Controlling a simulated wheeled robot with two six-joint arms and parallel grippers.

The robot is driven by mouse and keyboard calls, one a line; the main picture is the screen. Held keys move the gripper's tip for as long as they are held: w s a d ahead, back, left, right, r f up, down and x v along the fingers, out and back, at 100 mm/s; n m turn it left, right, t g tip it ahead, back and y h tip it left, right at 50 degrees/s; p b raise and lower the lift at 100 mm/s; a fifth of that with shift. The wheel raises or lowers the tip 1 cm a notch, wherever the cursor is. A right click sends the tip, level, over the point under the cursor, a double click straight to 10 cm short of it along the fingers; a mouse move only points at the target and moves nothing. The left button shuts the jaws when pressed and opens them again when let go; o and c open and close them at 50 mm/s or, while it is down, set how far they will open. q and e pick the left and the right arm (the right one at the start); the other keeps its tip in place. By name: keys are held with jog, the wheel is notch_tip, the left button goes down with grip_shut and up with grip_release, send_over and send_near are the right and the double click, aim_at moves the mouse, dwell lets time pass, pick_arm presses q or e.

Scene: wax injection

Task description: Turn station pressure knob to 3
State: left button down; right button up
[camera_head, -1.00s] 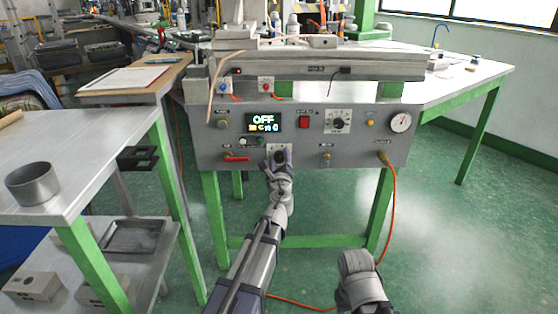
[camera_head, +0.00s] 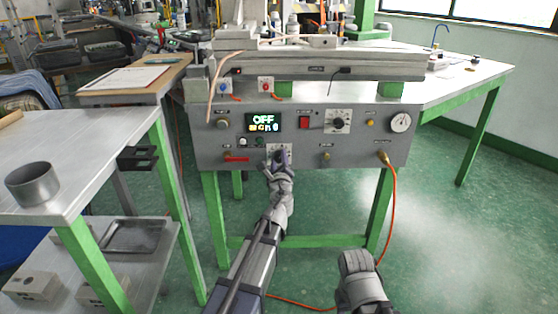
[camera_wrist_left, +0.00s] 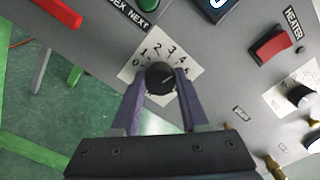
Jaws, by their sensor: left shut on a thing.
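The black pressure knob (camera_wrist_left: 160,77) sits on a white dial plate (camera_wrist_left: 150,49) with numbers from 0 to 5 around it. A pale line on the knob's face points to the upper right, roughly towards the 4; the exact reading is hard to tell. My left gripper (camera_wrist_left: 160,88) is shut on the knob, with one purple finger on each side. In the head view my left gripper (camera_head: 279,160) is at the lower middle of the grey station panel (camera_head: 210,150) and partly covers the knob. My right gripper's fingers are not visible.
The display (camera_head: 263,123) reads OFF. A red heater switch (camera_head: 304,122), another dial (camera_head: 338,121) and a round gauge (camera_head: 400,122) are to the right. A red lever (camera_head: 236,158) is just left of my left gripper. An orange cable (camera_head: 393,200) hangs at right.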

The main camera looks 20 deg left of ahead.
pick_arm(q)
jog(key=shift+n, duration=2.4)
jog(key=shift+c, duration=2.1)
grip_release()
jog(key=v, duration=0.7)
jog(key=shift+s, duration=0.4)
jog(key=shift+d+f, duration=0.1)
